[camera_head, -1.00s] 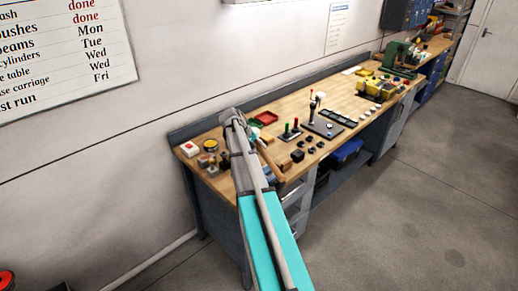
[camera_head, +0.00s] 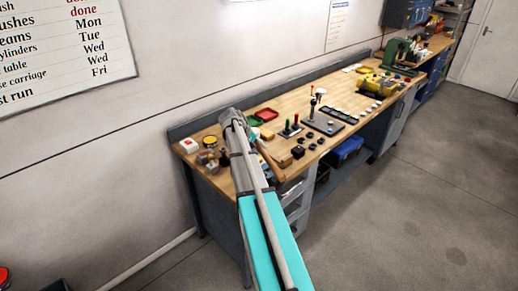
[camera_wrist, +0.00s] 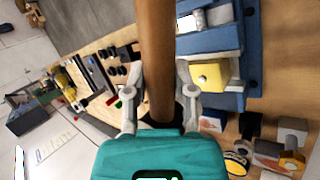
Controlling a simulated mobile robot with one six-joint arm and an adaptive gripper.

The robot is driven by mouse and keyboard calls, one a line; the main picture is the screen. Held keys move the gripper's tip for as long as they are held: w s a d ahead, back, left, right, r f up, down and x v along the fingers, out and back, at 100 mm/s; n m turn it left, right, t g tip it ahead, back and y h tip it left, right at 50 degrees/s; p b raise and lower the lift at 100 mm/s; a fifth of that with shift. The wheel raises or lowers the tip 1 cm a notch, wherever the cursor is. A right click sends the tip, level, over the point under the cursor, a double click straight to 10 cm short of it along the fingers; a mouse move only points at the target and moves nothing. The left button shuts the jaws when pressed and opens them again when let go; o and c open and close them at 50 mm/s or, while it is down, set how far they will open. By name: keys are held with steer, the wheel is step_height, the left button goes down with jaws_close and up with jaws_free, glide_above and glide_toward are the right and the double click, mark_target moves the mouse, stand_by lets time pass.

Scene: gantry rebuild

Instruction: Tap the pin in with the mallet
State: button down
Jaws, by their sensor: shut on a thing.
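My gripper (camera_wrist: 160,98) is shut on a brown wooden handle (camera_wrist: 155,50), which I take to be the mallet's. The handle runs up out of the top of the wrist view, and its head is not seen there. In the head view the handle (camera_head: 269,161) shows just right of my arm, over the near end of the bench. A blue fixture (camera_wrist: 228,42) with a yellow block (camera_wrist: 209,75) and a silvery part (camera_wrist: 190,22) lies right of the handle in the wrist view. I cannot tell which part is the pin.
The wooden bench (camera_head: 290,103) runs along the wall. A red tray (camera_head: 266,115), joystick panel (camera_head: 323,124), several dark blocks and a yellow device (camera_head: 378,83) stand farther along. A yellow-topped button (camera_wrist: 237,163) and small blocks lie near the fixture. Floor in front is clear.

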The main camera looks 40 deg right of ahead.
steer(key=shift+f+b, duration=2.8)
steer(key=shift+f, duration=0.35)
step_height(320, 180, up, 9)
steer(key=p, duration=0.9)
steer(key=shift+f, duration=0.1)
steer(key=shift+f, duration=0.15)
steer(key=shift+f+b, duration=0.45)
steer(key=shift+b, duration=0.3)
step_height(320, 180, down, 8)
steer(key=b, duration=0.8)
step_height(320, 180, up, 9)
steer(key=p, duration=0.9)
